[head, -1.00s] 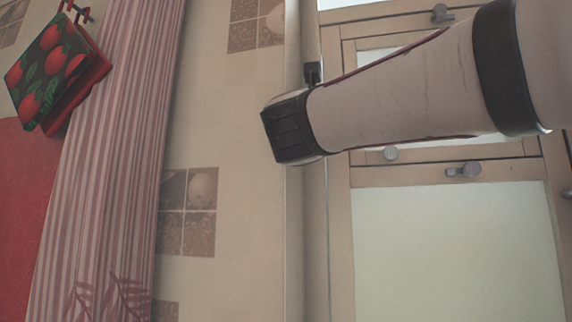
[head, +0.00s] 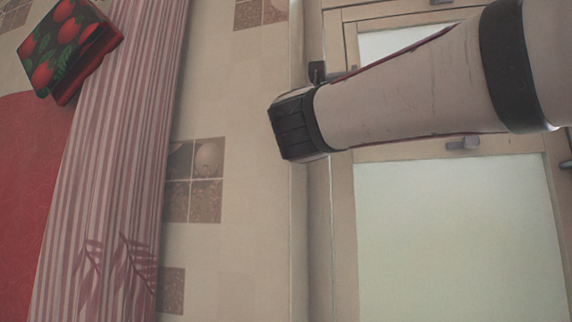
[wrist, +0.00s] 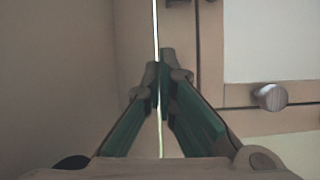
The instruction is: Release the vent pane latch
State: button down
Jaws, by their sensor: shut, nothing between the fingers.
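In the wrist view, my gripper (wrist: 161,72) is shut and empty, its green-sided fingers meeting in front of a pale window frame upright. A round grey knob (wrist: 270,97), possibly the latch, sits on the frame to the right, apart from the fingers. In the head view, a small grey catch (head: 463,144) is on the rail above the large lower pane (head: 455,235). I cannot tell whether it is the same piece. Part of an upper pane (head: 388,42) shows above my arm. My forearm hides much of the window, and my fingertips are not clear there.
A tiled wall (head: 245,205) is left of the window. A striped pink curtain (head: 115,170) hangs further left, with a red strawberry-patterned item (head: 70,45) beside it. A plain wall surface (wrist: 55,80) fills the left of the wrist view.

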jog(key=v, duration=0.9)
jog(key=shift+s+r+b, duration=0.2)
jog(key=shift+r+b, duration=0.05)
jog(key=shift+b, duration=0.1)
jog(key=shift+d, duration=0.15)
